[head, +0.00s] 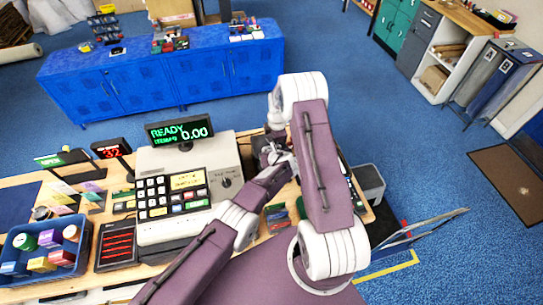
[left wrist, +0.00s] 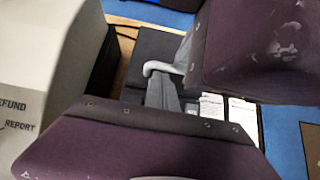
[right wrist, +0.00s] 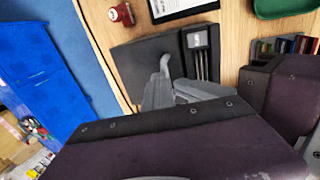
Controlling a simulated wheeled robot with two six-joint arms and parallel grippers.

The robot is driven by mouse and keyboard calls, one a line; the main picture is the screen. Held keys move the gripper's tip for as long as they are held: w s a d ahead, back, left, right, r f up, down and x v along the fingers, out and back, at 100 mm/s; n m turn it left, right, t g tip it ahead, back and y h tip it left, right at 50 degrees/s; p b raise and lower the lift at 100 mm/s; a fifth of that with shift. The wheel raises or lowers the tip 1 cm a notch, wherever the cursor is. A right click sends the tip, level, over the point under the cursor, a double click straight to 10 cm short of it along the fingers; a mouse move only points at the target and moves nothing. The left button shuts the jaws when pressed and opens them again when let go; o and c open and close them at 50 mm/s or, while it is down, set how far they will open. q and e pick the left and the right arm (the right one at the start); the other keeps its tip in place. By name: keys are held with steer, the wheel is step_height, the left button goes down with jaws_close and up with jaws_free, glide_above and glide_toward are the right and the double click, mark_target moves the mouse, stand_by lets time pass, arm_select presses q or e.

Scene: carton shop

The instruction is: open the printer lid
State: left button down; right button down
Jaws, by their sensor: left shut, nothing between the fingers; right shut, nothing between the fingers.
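The printer is a dark box, seen in the right wrist view (right wrist: 140,62) with a flat dark top and a small light label panel at its right end. It also shows in the left wrist view (left wrist: 152,48), and in the head view (head: 259,142) my arms mostly hide it. Its top looks flat and down. My right gripper (right wrist: 164,68) is shut and empty over the printer's near side. My left gripper (left wrist: 160,78) is shut and empty, close to the right one. The fingers overlap in view, so I cannot tell whether they touch each other or the printer.
A beige cash register (head: 185,180) stands left of the printer. A blue bin of small goods (head: 45,275) is at the table's left. A red stamp-like object (right wrist: 121,14) and a green tray (right wrist: 282,8) lie on the wooden table. A blue counter (head: 165,72) stands beyond.

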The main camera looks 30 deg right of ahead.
arm_select(q)
steer(key=shift+w+r, duration=0.35)
steer(key=shift+r, duration=0.2)
arm_select(e)
steer(key=c, duration=2.2)
jaws_free()
steer(key=shift+s+a+f+g, duration=0.1)
steer(key=shift+s+f+g, duration=0.2)
steer(key=shift+s+f, duration=0.25)
steer(key=c, duration=1.5)
jaws_free()
steer(key=shift+r, duration=0.1)
arm_select(q)
steer(key=shift+s+f, duration=0.1)
steer(key=shift+f, duration=0.15)
steer(key=shift+d, duration=0.1)
arm_select(e)
steer(key=r, duration=0.4)
steer(key=s+r, duration=0.1)
steer(key=r, duration=0.7)
steer(key=shift+s+a+r, duration=0.2)
steer(key=shift+s+r, duration=0.1)
steer(key=shift+r, duration=0.1)
